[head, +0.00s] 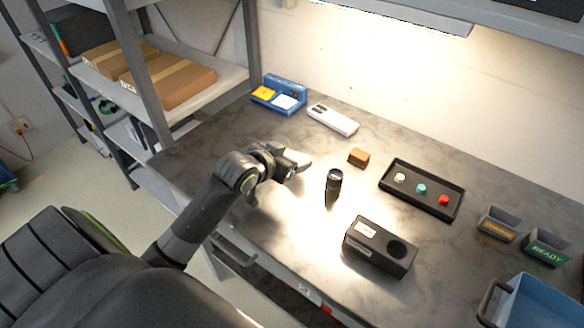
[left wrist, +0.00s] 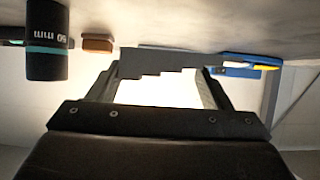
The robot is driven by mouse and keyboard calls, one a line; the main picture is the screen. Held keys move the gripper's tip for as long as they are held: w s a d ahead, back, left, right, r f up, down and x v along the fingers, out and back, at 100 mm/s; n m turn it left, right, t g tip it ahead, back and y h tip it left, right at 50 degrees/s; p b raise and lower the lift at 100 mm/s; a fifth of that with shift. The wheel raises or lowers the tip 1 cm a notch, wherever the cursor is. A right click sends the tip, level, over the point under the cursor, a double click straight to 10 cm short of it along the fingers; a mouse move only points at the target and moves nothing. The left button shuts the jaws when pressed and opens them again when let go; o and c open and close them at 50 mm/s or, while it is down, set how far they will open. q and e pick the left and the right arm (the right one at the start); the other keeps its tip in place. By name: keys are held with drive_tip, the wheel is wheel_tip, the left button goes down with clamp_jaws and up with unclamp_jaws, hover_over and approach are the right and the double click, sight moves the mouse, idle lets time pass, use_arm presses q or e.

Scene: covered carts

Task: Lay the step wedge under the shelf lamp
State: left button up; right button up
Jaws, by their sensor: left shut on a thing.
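My left gripper (head: 290,169) is over the left part of the worktop, left of the black cylinder. In the left wrist view, its two fingers (left wrist: 155,92) are shut on the step wedge (left wrist: 150,64), a grey piece with a stair-like edge. In the head view the wedge is small and hard to tell from the fingers. The shelf lamp (head: 400,14) is a lit bar at the top, above the back of the worktop (head: 290,215). Its bright light falls on the wall and worktop. My right gripper is not in view.
A black cylinder (head: 334,180) marked 50 mm stands near the gripper.

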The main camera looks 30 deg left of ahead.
use_arm(q)
drive_tip(key=shift+f, duration=1.85)
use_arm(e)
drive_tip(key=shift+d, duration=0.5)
use_arm(q)
drive_tip(key=shift+d, duration=0.1)
drive_tip(key=shift+f, duration=0.15)
drive_tip(key=o, duration=1.1)
drive_tip(key=shift+c, duration=0.2)
drive_tip(key=v, duration=1.2)
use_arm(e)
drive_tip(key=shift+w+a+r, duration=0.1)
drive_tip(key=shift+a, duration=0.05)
